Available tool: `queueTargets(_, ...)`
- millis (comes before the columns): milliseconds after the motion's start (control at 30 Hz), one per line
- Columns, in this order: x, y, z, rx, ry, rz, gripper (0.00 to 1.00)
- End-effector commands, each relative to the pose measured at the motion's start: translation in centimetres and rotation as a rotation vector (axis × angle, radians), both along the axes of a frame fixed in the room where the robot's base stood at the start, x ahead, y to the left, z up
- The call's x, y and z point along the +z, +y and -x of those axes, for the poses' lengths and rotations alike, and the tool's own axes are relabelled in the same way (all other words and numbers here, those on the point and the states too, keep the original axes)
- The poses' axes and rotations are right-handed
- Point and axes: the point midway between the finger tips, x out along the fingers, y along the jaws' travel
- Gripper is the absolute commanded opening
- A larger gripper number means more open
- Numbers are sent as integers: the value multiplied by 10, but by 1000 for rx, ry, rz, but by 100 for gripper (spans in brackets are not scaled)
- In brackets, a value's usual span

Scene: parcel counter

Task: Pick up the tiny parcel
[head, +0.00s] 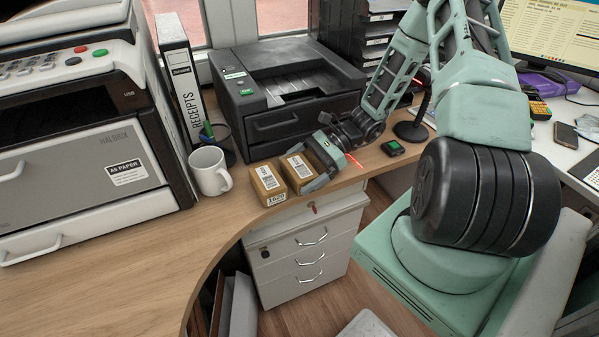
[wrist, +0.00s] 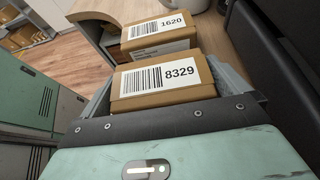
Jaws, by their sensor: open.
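Two small brown parcels with white barcode labels sit side by side on the wooden counter. The parcel marked 1620 (head: 268,183) is on the left; in the wrist view it is the farther one (wrist: 160,31). The parcel marked 8329 (head: 298,168) is nearer my gripper, also in the wrist view (wrist: 165,80). Both look similar in size. My gripper (head: 312,167) is open at counter level, its grey fingers on either side of the 8329 parcel (wrist: 163,97). The near end of that parcel is hidden by my gripper. Whether the fingers touch it I cannot tell.
A white mug (head: 209,171) stands left of the parcels. A black printer (head: 285,88) stands behind them. A small black device with a green screen (head: 393,148) lies to the right. The counter's front edge (head: 235,238) runs close by, above white drawers (head: 300,245).

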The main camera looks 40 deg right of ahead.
Motion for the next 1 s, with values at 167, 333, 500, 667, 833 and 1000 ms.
queueTargets(167,-6,17,-4,1,0,-1,100)
queueTargets(333,-7,18,-4,0,-1,1,100)
queueTargets(500,-7,18,-4,0,0,1,75)
queueTargets(667,-7,18,-4,0,-1,0,63)
queueTargets(833,-6,17,-4,0,-1,0,63)
queueTargets(1000,2,17,-5,0,-2,1,63)
